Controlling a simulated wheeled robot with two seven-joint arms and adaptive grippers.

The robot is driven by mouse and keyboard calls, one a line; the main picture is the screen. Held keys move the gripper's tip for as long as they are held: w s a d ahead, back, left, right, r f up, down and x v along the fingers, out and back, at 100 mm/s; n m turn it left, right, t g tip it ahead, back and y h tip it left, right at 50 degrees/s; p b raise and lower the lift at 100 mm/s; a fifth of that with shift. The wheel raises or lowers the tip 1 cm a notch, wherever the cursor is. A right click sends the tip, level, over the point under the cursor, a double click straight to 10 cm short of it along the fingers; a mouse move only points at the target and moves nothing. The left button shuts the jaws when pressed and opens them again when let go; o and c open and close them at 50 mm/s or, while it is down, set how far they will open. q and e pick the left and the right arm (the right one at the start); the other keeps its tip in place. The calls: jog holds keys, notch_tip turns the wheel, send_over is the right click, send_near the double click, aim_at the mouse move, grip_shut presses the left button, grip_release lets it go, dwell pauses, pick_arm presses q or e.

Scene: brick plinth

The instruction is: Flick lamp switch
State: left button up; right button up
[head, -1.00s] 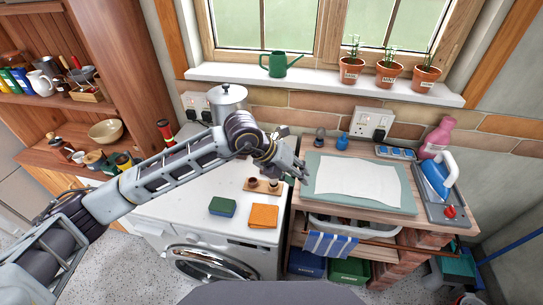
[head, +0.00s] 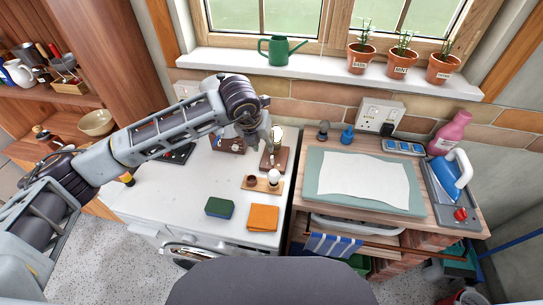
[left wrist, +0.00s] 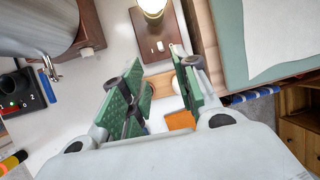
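The lamp has a brown wooden base (head: 283,158) and a bulb (head: 277,134) on top. It stands at the back right of the white worktop. In the left wrist view its base (left wrist: 140,32) is at the top, with a small pale switch (left wrist: 160,46) on it. The bulb (left wrist: 152,8) looks bright there, but I cannot tell whether it is lit. My left gripper (head: 256,137) is just left of the lamp in the head view, above the worktop. In the left wrist view its green-padded fingers (left wrist: 156,72) are apart with nothing gripped. My right gripper is out of view.
A small wooden holder (head: 250,186) with a white bulb (head: 274,177) sits in front of the lamp. A green-blue sponge (head: 220,208) and orange cloth (head: 263,218) lie nearer. A metal pot (left wrist: 35,25) stands left in the wrist view. An ironing pad (head: 318,200) lies to the right.

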aim_at(272, 157)
pick_arm(q)
jog(key=b+x, duration=0.4)
jog(key=x, duration=0.8)
jog(key=shift+w+f, duration=0.1)
jog(key=shift+f, duration=0.25)
jog(key=shift+w+d+f+b, duration=0.15)
jog(key=shift+w+f+b, duration=0.05)
jog(key=shift+f+b, duration=0.2)
jog(key=shift+f, duration=0.1)
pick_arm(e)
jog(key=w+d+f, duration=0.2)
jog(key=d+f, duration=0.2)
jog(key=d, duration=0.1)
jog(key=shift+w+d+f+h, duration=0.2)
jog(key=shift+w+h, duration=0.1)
pick_arm(q)
jog(key=shift+c, duration=0.3)
grip_shut()
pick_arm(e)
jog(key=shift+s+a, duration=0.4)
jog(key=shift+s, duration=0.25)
